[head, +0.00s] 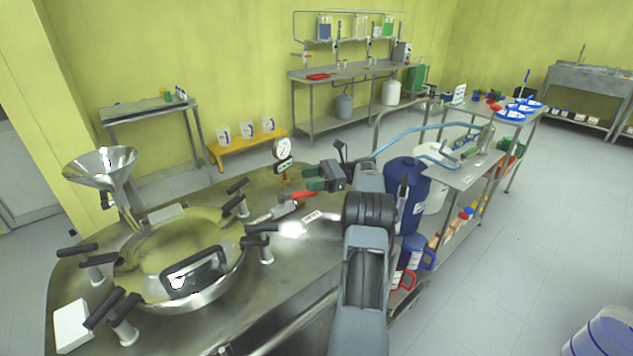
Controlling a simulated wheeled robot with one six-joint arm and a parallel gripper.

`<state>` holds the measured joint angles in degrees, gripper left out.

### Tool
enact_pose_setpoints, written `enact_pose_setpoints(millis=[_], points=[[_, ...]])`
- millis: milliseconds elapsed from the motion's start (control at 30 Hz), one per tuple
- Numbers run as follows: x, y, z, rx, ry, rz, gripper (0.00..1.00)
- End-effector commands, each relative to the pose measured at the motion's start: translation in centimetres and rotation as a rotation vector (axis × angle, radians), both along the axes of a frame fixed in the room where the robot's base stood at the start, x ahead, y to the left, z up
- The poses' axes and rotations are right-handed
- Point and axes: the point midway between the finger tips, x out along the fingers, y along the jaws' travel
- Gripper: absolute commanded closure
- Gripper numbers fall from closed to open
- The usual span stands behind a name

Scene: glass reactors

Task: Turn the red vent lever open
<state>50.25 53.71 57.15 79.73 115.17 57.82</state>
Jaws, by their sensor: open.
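The red vent lever (303,195) is a small red handle on a metal fitting on top of the steel reactor lid (330,235), right of the round hatch (180,255). My gripper (309,178) is above and just behind the lever in the picture, with its fingers pointing left. The fingers are apart with nothing seen between them. I cannot tell whether a finger touches the lever. My arm comes up from the bottom of the picture and hides part of the lid's right side.
A pressure gauge (282,148) stands upright close behind my gripper. Black-handled clamps (262,240) ring the hatch, and a steel funnel (100,165) stands at the left. A blue drum (405,195) is right of my arm.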

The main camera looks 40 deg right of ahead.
Motion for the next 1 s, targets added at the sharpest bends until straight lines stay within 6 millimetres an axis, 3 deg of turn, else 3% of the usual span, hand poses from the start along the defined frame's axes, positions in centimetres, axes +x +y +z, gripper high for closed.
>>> enact_pose_setpoints(millis=[500, 1000], points=[[-6.2, 3.6, 3.5, 0.000, 0.001, -0.001, 0.48], [-7.7, 4.5, 3.9, -0.001, 0.000, 0.000, 0.48]])
